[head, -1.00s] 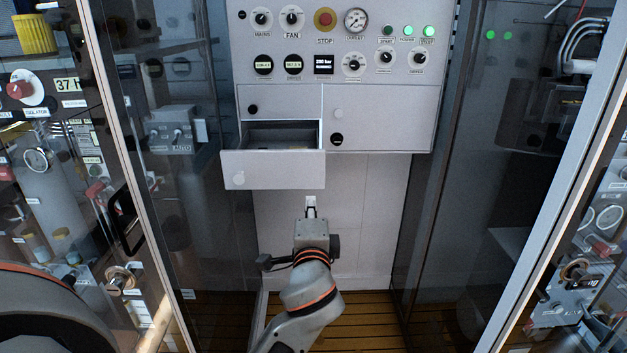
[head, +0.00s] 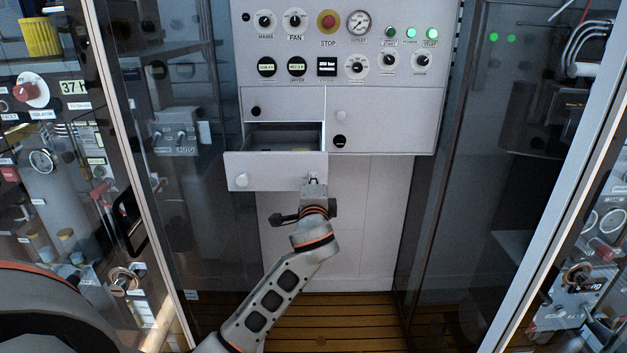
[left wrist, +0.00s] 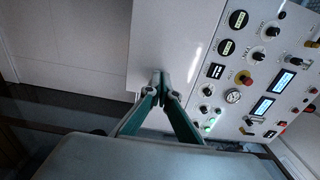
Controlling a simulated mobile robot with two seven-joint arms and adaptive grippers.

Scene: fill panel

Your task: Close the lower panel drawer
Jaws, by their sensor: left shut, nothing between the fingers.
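The lower panel drawer (head: 276,171) stands pulled out below the control panel in the head view. Its front is plain grey with a round white knob (head: 241,180) at the left, and its dark inside shows behind the front. My left gripper (head: 314,177) is shut and empty, with its tips at the right end of the drawer front. I cannot tell whether they touch it. In the left wrist view the shut fingertips (left wrist: 160,75) show against a pale panel surface. My right gripper is not in view.
The grey control panel (head: 385,110) with knobs, a red stop button and a gauge is above and right of the drawer. Glass doors with metal frames (head: 538,175) stand open on both sides.

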